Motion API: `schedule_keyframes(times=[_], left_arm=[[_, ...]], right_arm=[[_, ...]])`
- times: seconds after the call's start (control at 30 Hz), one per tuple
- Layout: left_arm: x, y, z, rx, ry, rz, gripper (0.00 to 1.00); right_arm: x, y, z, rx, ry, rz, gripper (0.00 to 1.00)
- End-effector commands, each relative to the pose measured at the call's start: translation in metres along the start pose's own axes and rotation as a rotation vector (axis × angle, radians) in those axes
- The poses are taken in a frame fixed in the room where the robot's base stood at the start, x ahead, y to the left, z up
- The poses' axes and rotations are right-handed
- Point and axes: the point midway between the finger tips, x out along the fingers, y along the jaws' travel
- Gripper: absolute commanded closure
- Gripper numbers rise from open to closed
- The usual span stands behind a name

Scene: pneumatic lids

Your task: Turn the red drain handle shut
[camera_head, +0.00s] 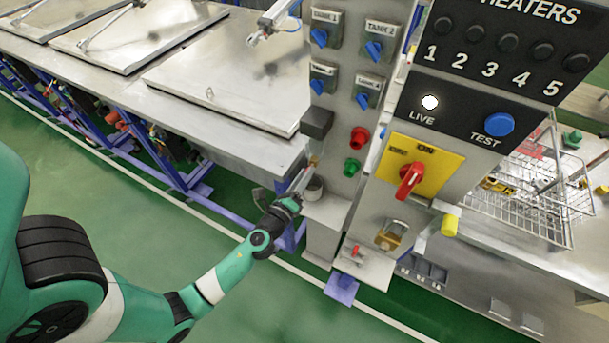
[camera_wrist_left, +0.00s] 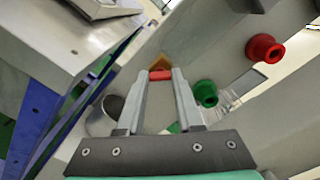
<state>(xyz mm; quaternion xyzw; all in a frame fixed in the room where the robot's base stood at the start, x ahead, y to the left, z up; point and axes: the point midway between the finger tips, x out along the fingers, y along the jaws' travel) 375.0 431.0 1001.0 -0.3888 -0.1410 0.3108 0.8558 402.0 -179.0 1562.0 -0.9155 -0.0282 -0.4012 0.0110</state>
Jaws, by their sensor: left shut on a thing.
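My left gripper (camera_head: 305,174) reaches the lower left side of the grey control column. In the left wrist view, its two fingers (camera_wrist_left: 160,76) are shut on a short red bar, which I take to be the red drain handle (camera_wrist_left: 160,75). A brass-coloured fitting (camera_wrist_left: 160,62) shows just beyond the bar. In the head view, the gripper hides the handle, and only a bit of brass (camera_head: 314,160) shows near the fingertips. How far the handle is turned cannot be told.
A green button (camera_head: 352,167) and a red button (camera_head: 359,138) stick out from the column close to the gripper; both also show in the wrist view. A grey cup-like part (camera_head: 314,188) is beside the fingers. The steel tank bench (camera_head: 262,158) lies to the left.

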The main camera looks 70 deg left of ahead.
Motion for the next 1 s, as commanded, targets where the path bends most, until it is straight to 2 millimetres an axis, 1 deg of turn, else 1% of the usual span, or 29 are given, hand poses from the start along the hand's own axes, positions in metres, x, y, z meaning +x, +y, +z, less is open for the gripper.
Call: schedule_keyframes(times=[0.27, 1.0], left_arm=[[0.000, 0.002, -0.001, -0.187, -0.001, -0.002, 1.00], [0.000, 0.004, -0.002, -0.888, -0.001, -0.002, 1.00]], right_arm=[[-0.009, 0.000, 0.008, 0.000, 0.000, 0.000, 0.50], [-0.035, 0.000, 0.033, 0.000, 0.000, 0.000, 0.50]])
